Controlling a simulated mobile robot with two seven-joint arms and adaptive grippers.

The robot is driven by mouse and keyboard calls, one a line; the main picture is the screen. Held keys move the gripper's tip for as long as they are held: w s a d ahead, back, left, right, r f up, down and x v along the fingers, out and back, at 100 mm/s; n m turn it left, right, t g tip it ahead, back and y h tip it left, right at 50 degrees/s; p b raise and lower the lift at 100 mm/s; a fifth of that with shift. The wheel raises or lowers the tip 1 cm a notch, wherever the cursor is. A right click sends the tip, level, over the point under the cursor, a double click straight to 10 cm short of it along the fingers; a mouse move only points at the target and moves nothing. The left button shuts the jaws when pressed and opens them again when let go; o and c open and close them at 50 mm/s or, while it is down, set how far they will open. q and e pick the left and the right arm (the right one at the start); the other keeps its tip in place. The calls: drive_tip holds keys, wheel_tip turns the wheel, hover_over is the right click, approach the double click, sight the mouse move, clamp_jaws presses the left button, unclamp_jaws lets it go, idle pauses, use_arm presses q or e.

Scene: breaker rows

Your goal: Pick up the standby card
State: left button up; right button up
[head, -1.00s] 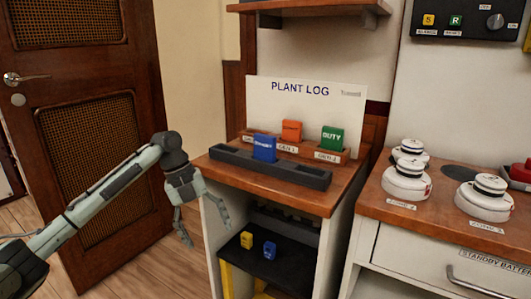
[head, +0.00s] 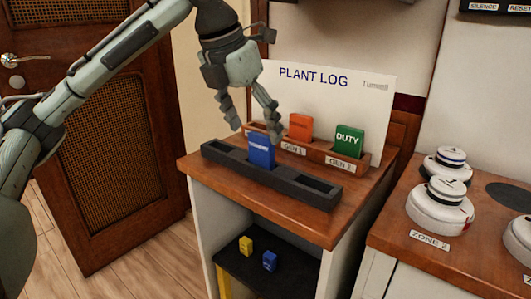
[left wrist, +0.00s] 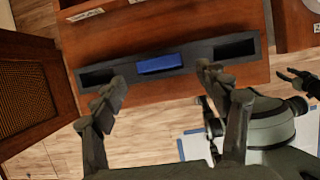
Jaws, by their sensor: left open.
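The standby card is the blue card (head: 261,151) standing upright in the middle slot of a dark tray (head: 322,192) on the wooden cabinet top. In the left wrist view the card (left wrist: 160,64) is seen from above, ahead of the fingers. My left gripper (head: 252,125) is open and empty, pointing down just above and around the card's top in the picture; touching is not visible. In the left wrist view its two fingers (left wrist: 160,78) are spread wide. What looks like my right gripper (left wrist: 295,80) shows small and dark at the right edge of the left wrist view.
Behind the tray, an orange card (head: 300,127) and a green DUTY card (head: 349,141) stand in a wooden rack (head: 318,155) before the PLANT LOG board (head: 330,95). Yellow (head: 246,245) and blue (head: 269,261) blocks sit on the shelf below. White detectors (head: 439,205) stand on the right counter.

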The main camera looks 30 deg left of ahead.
sight(258, 136)
use_arm(q)
drive_tip(key=x, duration=0.4)
drive_tip(key=shift+w+f, duration=0.2)
drive_tip(key=shift+f, duration=0.15)
drive_tip(key=shift+w+f, duration=0.2)
drive_tip(key=shift+f, duration=0.1)
drive_tip(key=c, duration=1.3)
use_arm(e)
drive_tip(key=shift+w+r, duration=0.2)
drive_tip(key=shift+r, duration=0.35)
drive_tip(key=shift+w+r, duration=0.2)
drive_tip(key=shift+r, duration=0.35)
